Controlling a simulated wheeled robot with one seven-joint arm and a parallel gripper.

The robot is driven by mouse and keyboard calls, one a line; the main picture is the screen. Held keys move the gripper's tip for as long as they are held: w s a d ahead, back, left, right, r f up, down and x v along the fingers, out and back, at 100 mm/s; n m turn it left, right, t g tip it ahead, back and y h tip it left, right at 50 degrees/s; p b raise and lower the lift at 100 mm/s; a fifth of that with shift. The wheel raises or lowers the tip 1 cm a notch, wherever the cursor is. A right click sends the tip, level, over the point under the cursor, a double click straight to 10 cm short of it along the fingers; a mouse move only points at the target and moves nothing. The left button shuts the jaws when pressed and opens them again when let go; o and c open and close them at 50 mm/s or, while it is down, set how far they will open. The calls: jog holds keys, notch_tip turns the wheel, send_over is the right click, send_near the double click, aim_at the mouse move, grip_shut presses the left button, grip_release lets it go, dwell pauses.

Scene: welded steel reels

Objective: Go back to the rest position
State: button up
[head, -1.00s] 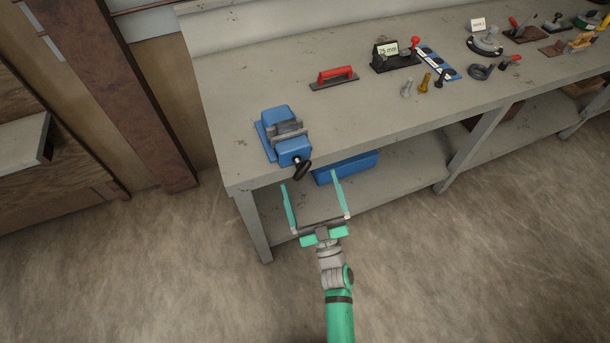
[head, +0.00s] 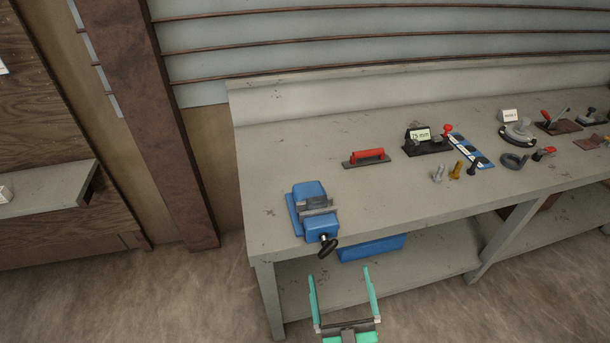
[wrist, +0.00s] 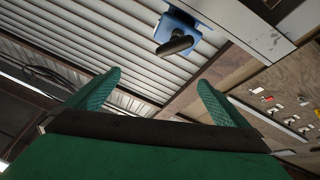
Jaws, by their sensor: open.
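My gripper (head: 343,296) is at the bottom of the head view, in front of the workbench edge. Its two green fingers are wide apart with nothing between them. In the wrist view my gripper (wrist: 158,100) also shows spread and empty, with the wall behind it. The blue vise (head: 316,210) sits on the bench's front left corner, above and left of my gripper in the head view. The vise's underside and dark handle (wrist: 175,45) show at the top of the wrist view. My gripper is apart from the bench and the vise.
A blue bin (head: 371,247) is on the shelf below. A rust-brown post (head: 165,130) stands left. Floor (head: 130,300) at the left front is clear.

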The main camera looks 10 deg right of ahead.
jog(key=s+a+f+m+g, duration=0.1)
jog(key=s+a+g, duration=0.3)
jog(key=s+a, duration=0.4)
jog(key=s+a+f+m+g, duration=0.1)
jog(key=s+a+g, duration=0.3)
jog(key=s+a, duration=0.5)
jog(key=s+m, duration=0.1)
jog(key=s, duration=0.7)
jog(key=shift+s+f, duration=0.3)
jog(key=shift+a, duration=0.1)
